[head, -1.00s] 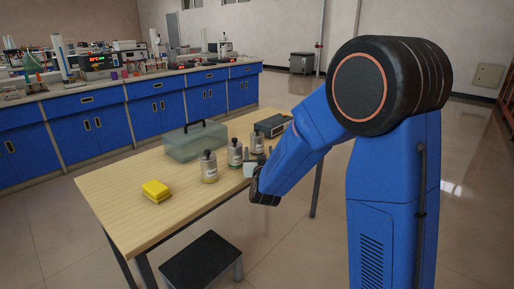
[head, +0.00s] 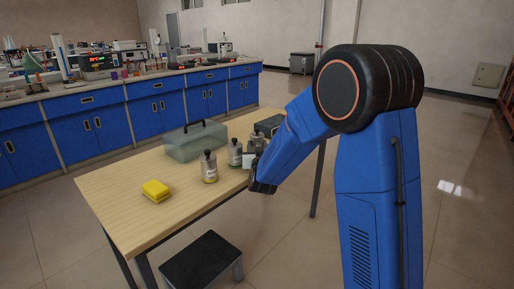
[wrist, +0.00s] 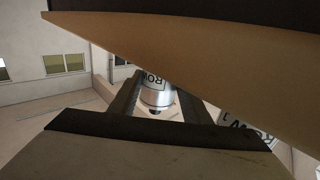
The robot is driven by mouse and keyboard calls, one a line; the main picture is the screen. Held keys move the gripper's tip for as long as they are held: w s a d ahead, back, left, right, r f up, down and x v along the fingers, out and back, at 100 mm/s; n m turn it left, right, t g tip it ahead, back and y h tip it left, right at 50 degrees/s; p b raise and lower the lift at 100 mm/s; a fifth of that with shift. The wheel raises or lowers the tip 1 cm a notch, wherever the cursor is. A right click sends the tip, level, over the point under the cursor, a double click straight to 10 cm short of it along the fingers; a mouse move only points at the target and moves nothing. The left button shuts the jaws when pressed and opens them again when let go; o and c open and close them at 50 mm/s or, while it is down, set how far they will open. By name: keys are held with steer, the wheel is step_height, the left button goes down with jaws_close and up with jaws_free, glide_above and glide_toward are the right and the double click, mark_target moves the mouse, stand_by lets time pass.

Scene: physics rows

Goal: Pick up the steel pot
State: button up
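Several small metallic grey vessels with black knobs stand on the wooden table; the nearest one (head: 209,168) and the middle one (head: 235,153) show clearly in the head view, another is partly hidden behind my gripper. I cannot tell from the head view which is the steel pot. In the wrist view a shiny steel pot (wrist: 157,92) with a lettered label appears between the two dark fingers of my gripper (wrist: 156,100). The fingers are apart, with a gap beside the pot. My gripper (head: 252,164) is at the table's right edge in the head view.
A clear lidded box (head: 195,141) stands behind the vessels, a dark grey device (head: 268,125) at the far right. A yellow sponge (head: 155,190) lies at left. A black stool (head: 202,260) stands before the table (head: 120,195). Another labelled vessel (wrist: 245,130) is close beside my gripper.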

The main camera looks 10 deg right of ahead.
steer(key=c, duration=0.3)
steer(key=shift+c, duration=0.2)
steer(key=shift+r, duration=0.15)
